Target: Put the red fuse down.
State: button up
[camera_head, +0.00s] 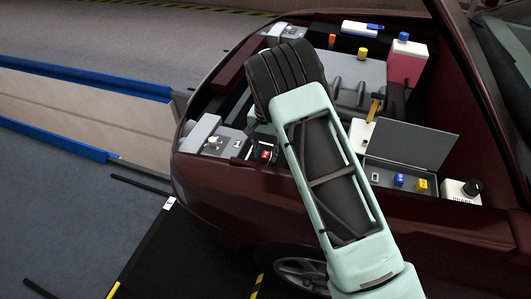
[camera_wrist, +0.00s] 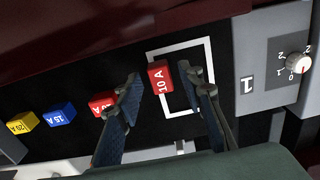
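A red fuse marked 10 A (camera_wrist: 160,78) lies on the black surface, across the left line of a white square outline (camera_wrist: 210,62) in the wrist view. It also shows in the head view (camera_head: 266,156). My gripper (camera_wrist: 168,86) is open, with one finger to each side of this fuse and visible gaps between. A second red fuse (camera_wrist: 101,103) is partly hidden behind the left finger. My arm hides most of the gripper in the head view.
A blue fuse (camera_wrist: 61,114) and a yellow fuse (camera_wrist: 15,123) stand farther left. A grey box with a white knob (camera_wrist: 299,63) stands right of the outline. In the head view, a raised grey lid (camera_head: 408,143) and a black knob (camera_head: 472,187) are right of my arm.

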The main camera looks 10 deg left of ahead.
aim_at(266, 155)
notch_tip(266, 155, up, 12)
jog(key=shift+f+b, duration=0.25)
jog(key=shift+b, duration=0.05)
dwell(0.3)
